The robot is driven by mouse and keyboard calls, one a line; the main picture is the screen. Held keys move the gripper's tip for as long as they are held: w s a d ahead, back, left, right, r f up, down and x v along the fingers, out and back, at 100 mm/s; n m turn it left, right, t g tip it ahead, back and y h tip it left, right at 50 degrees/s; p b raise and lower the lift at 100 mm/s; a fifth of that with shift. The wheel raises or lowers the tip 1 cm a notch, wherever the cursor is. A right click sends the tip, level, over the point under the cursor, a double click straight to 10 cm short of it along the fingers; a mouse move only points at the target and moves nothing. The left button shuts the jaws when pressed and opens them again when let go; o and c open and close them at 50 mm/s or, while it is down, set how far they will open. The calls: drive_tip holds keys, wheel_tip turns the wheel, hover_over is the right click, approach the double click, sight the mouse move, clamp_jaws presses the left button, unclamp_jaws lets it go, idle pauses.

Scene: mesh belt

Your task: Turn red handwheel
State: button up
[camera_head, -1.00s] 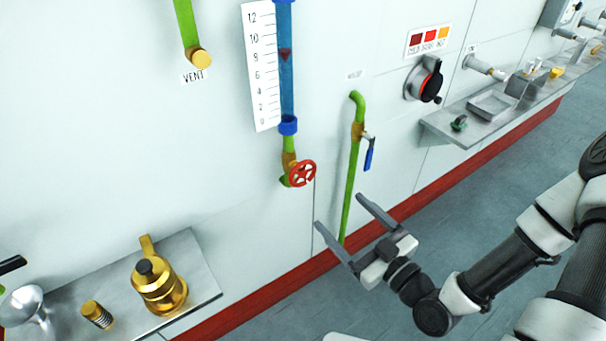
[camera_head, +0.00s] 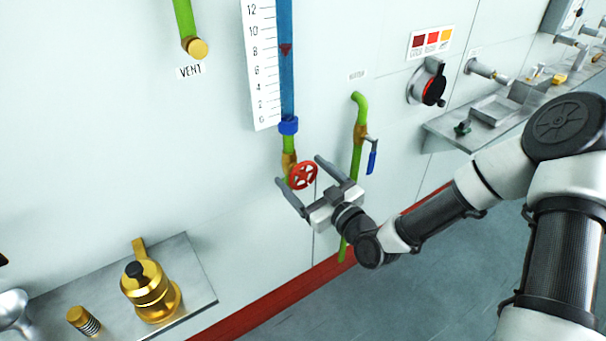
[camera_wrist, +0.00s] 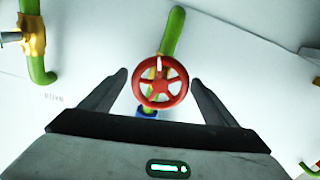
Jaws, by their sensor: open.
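The red handwheel (camera_head: 303,175) sits on a brass valve at the bottom of the blue gauge tube on the wall. My gripper (camera_head: 299,171) is open, with one finger to the left of the wheel and the other to its right. In the wrist view the red handwheel (camera_wrist: 160,82) shows spokes and a pale mark at the top of its hub. It lies between the two fingers of my gripper (camera_wrist: 159,82), with a visible gap on each side. I cannot tell whether the fingertips reach past the rim in depth.
A green pipe with a blue-handled valve (camera_head: 371,162) stands just right of my gripper. A black and red rotary knob (camera_head: 433,89) is farther right. A metal shelf (camera_head: 205,290) at lower left holds a brass pot (camera_head: 151,290). The wall below the wheel is clear.

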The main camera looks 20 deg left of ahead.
drive_tip(key=shift+w+a, duration=0.1)
drive_tip(key=shift+a, duration=0.1)
drive_tip(key=c, duration=1.1)
